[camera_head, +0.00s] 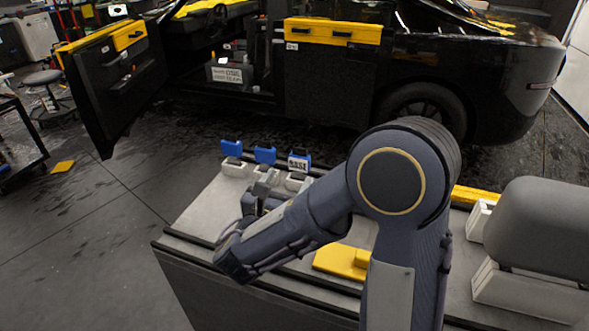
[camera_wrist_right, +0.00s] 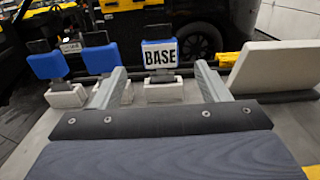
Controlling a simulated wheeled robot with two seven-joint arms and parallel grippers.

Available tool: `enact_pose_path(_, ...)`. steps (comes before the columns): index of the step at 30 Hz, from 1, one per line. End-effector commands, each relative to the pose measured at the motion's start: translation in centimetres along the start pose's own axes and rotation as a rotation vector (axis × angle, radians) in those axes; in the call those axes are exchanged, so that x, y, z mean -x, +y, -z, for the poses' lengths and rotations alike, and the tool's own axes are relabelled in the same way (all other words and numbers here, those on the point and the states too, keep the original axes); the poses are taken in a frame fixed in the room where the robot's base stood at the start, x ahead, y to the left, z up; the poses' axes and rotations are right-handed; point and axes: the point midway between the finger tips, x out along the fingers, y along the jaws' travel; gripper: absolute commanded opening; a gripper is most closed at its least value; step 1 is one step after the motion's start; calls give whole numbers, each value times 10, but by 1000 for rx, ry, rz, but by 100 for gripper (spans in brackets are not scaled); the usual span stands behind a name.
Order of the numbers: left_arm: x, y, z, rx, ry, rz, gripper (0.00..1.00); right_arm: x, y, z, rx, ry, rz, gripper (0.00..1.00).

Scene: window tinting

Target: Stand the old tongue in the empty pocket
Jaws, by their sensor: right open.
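Three blue-topped pieces stand in a row at the table's far left: left (camera_head: 231,147), middle (camera_head: 265,155) and right (camera_head: 300,155). Each stands at a white block, left (camera_head: 233,169), middle (camera_wrist_right: 108,92) and right (camera_wrist_right: 163,92). The right piece bears a white "BASE" label (camera_wrist_right: 160,54). I cannot tell which piece is the old tongue or which pocket is empty. My right gripper (camera_wrist_right: 160,70) is open, with nothing visibly held. Its fingers point at the row, with the BASE piece framed between them, apparently beyond the tips. My left gripper is not in view.
A grey cushion (camera_head: 540,230) on white supports stands at the table's right. A yellow piece (camera_head: 340,260) lies near the middle, partly behind my right arm. A dark car (camera_head: 400,65) with an open door (camera_head: 115,85) stands behind the table.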

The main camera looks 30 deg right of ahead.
Motion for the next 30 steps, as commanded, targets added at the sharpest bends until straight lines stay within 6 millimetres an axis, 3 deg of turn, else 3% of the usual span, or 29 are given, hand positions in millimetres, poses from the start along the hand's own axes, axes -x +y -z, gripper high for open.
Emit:
enact_pose_path(3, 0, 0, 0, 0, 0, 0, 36, 21, 1, 0, 1, 0, -4, 69)
enact_pose_path(9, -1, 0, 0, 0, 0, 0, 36, 38, 0, 0, 0, 0, -1, 69)
enact_pose_path(25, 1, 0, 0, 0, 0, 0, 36, 39, 0, -2, 1, 0, 1, 69)
enact_pose_path(30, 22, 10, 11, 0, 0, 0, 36, 39, 0, -27, 0, 0, 0, 69)
